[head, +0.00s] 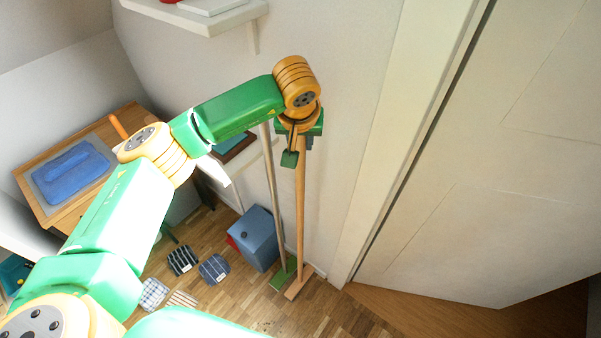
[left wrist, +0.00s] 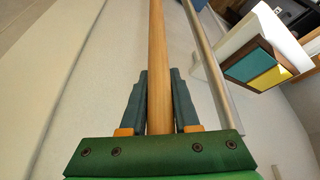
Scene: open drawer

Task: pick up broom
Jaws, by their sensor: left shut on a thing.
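A broom with a light wooden handle (head: 300,215) stands almost upright against the wall, its wooden head (head: 298,284) on or close to the floor. My left gripper (head: 291,153) is at the upper part of this handle. In the left wrist view, the two dark fingers of the gripper (left wrist: 159,95) are on either side of the wooden handle (left wrist: 156,45), shut on it. A second pole, grey with a green foot (head: 283,275), stands just left of the broom, outside the fingers. My right gripper is not in view.
A blue-grey bin (head: 257,240) stands on the floor left of the poles. A wooden desk (head: 48,209) is at the left. A white shelf (head: 215,17) is on the wall above. A door frame (head: 375,150) is close on the right. Several small cloths lie on the floor.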

